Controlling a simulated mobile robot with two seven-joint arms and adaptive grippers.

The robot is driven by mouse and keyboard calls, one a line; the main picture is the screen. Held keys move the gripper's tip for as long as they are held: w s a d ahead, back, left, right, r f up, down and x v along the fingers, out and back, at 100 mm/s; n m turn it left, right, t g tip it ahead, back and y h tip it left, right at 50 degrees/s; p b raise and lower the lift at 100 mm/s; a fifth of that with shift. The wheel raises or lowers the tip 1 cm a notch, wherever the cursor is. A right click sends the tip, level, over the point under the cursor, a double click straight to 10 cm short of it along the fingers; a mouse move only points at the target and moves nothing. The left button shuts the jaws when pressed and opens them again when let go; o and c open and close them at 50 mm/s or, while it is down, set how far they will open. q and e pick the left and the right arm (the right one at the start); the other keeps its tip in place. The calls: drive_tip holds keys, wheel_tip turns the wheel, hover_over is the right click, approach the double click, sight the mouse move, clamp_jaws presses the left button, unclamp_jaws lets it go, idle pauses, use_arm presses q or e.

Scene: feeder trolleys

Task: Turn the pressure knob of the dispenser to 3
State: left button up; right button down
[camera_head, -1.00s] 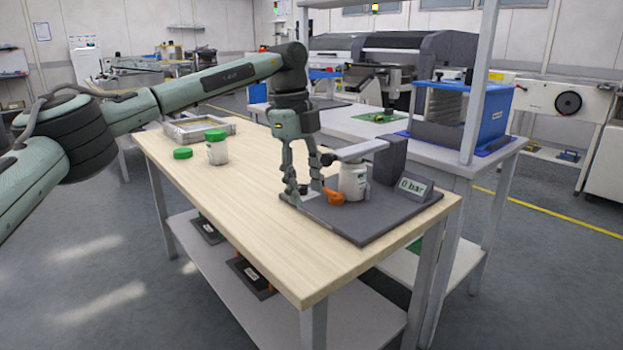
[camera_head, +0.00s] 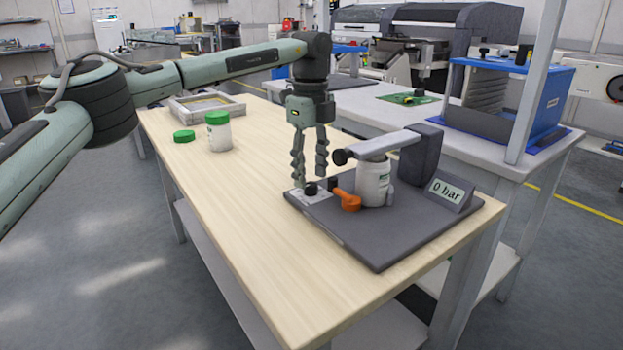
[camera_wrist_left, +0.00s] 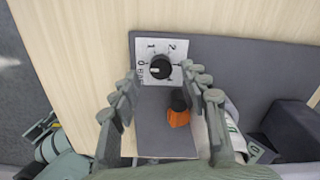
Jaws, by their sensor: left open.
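The dispenser's black pressure knob (camera_head: 311,188) sits on a white dial plate at the left corner of the grey base. In the left wrist view the knob (camera_wrist_left: 161,68) shows its white mark pointing left, near the 0; 1 and 2 are readable, the 3 is not clear. The dispenser display (camera_head: 447,192) reads 0 bar. My left gripper (camera_head: 309,178) points down over the knob, fingers apart and empty. In the wrist view the open fingers (camera_wrist_left: 160,83) lie to either side of the knob, apart from it. My right gripper is out of view.
An orange lever (camera_head: 347,201) and a white bottle (camera_head: 373,182) under the dispenser arm stand right of the knob. A green-lidded jar (camera_head: 218,135), a loose green lid (camera_head: 184,136) and a frame tray (camera_head: 208,106) are farther back. The table's front is clear.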

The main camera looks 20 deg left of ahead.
use_arm(q)
drive_tip(key=shift+f, duration=1.05)
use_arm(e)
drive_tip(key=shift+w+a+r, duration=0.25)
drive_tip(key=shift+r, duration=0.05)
use_arm(q)
drive_tip(key=shift+c, duration=0.3)
clamp_jaws()
